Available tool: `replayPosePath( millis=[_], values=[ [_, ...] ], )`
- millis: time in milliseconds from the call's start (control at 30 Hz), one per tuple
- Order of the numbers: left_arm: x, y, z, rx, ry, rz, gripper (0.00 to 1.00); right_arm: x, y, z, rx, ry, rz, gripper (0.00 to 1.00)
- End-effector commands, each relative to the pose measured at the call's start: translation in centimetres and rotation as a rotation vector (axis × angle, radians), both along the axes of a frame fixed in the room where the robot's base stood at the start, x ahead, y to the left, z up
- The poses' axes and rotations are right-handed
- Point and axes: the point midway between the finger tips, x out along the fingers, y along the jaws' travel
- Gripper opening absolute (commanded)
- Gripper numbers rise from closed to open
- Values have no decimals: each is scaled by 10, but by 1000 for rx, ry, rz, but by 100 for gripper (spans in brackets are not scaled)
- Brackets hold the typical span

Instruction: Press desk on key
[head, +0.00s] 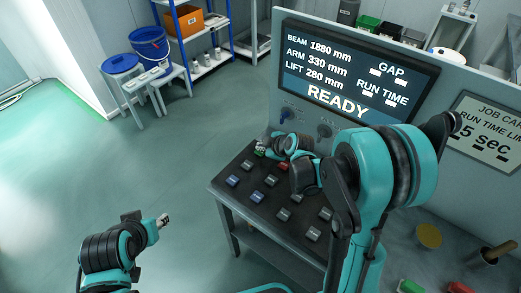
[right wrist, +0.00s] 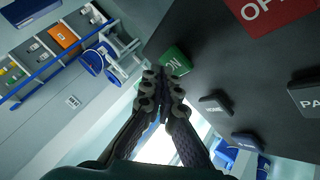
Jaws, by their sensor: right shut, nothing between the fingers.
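The green ON key (right wrist: 175,60) lies on the dark desk top in the right wrist view, just beyond my fingertips. My right gripper (right wrist: 160,78) is shut and empty, its tips at the key's near edge and covering part of it. I cannot tell whether they touch it. In the head view my right gripper (head: 262,150) is at the far left corner of the desk (head: 252,205), where the arm and hand hide most of the key. My left gripper (head: 163,220) hangs over the floor left of the desk, apart from it; its jaw state is unclear.
Several grey and blue keys and a red key (head: 284,167) sit close by on the desk. A panel with a READY screen (head: 350,75) rises behind it. A blue bucket (head: 150,43) and shelves stand at the back left. The floor at left is clear.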

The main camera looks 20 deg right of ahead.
Motion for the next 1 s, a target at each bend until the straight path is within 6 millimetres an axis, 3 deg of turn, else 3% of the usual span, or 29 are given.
replayPosePath(
  millis=[533,1000],
  values=[
    [0,0,8,0,0,0,40,0,0,11,0,0,0,0],
    [0,0,43,0,0,0,40,0,0,56,0,0,0,0]
  ],
)
